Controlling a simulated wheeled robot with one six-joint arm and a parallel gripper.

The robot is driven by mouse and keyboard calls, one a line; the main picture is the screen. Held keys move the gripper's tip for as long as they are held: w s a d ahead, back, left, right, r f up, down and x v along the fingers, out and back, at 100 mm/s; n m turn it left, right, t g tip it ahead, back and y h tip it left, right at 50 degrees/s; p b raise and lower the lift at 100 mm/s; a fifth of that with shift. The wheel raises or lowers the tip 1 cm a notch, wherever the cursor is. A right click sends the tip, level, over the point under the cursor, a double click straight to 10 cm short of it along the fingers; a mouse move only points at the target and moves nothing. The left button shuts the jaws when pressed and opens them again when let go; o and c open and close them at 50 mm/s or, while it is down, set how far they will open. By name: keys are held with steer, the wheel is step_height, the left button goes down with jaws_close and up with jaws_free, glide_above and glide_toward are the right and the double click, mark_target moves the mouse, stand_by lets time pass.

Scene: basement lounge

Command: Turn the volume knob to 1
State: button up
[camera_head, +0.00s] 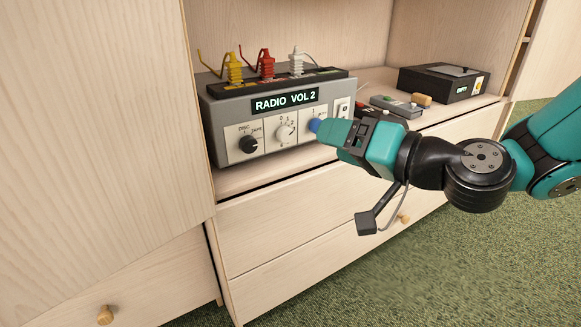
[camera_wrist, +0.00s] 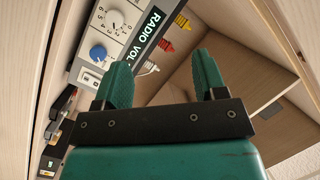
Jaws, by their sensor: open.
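The grey radio unit (camera_head: 226,108) stands on the cabinet shelf, and its display (camera_head: 284,102) reads "RADIO VOL 2". Its front has a black knob (camera_head: 249,144) marked DISC and TAPE, a white knob (camera_head: 285,133) with numbers around it, and a blue knob (camera_head: 314,125). The wrist view shows the white knob (camera_wrist: 115,21) and the blue knob (camera_wrist: 98,53). I cannot read which knob is labelled volume. My gripper (camera_head: 328,131) is at the front's right part, beside the blue knob. In the wrist view, its fingers (camera_wrist: 163,82) are apart and empty, with both knobs left of them.
Yellow (camera_head: 234,68), red (camera_head: 266,64) and white (camera_head: 296,63) plugs stand on the radio's top. A black box (camera_head: 444,82) and a small grey device (camera_head: 396,106) sit to the right. Cabinet drawers (camera_head: 300,235) are below; green carpet is open at lower right.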

mark_target(289, 135)
steer(key=w+d+f+m+t+h+b, duration=0.1)
steer(key=w+f+m+t+b, duration=0.1)
steer(key=f+b, duration=0.15)
steer(key=w+d+f+m+t+b, duration=0.1)
steer(key=w+d+f+b, duration=0.1)
steer(key=f, duration=0.2)
steer(key=shift+h, duration=0.3)
steer(key=p+x, duration=0.5)
steer(key=x, duration=1.2)
steer(key=shift+a+r+p, duration=0.2)
steer(key=shift+p, duration=0.2)
steer(key=c, duration=0.9)
